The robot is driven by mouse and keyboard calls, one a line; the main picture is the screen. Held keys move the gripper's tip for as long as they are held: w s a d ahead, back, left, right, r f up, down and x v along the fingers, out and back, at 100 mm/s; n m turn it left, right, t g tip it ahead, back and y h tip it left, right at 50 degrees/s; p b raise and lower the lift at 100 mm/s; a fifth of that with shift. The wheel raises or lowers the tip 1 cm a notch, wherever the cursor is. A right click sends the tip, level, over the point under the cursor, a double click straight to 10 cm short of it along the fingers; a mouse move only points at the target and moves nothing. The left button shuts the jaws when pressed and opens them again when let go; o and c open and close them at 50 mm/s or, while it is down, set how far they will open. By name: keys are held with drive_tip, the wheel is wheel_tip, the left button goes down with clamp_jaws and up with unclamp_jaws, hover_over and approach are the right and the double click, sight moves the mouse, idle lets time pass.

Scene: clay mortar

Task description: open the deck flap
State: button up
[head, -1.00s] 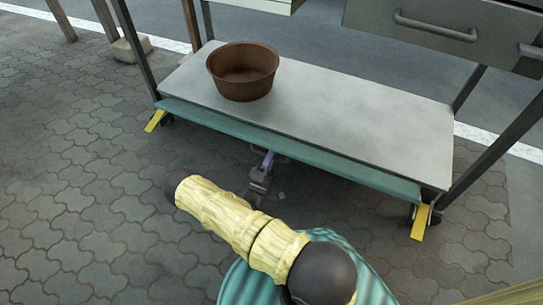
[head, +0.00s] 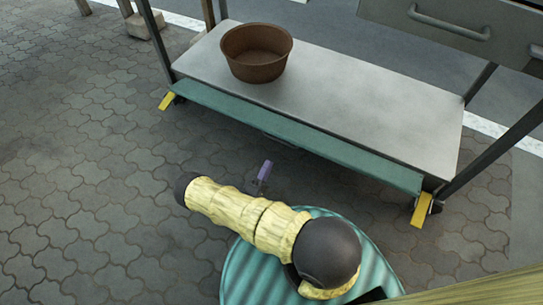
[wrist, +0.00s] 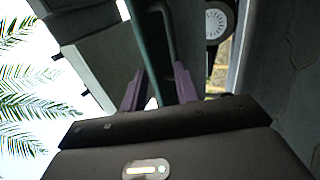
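The deck flap (head: 300,137) is a long teal panel along the front edge of the cart's grey lower deck. A dark handle (head: 281,141) shows just below its middle. My gripper (head: 265,166) is low over the paving, in front of the flap and apart from it in the head view; only a purple finger shows there clearly. In the wrist view my gripper (wrist: 158,88) has two purple fingers spread apart. The teal flap edge (wrist: 146,45) and a dark bar lie beyond and between them, with no clear contact. How far the flap is tilted is hard to tell.
A brown bowl (head: 257,54) stands on the lower deck (head: 350,98). Yellow tabs (head: 420,211) sit at the cart's front casters. A grey drawer (head: 455,32) with a handle hangs above. Paving at the left is clear.

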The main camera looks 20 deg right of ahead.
drive_tip(key=shift+s, duration=0.1)
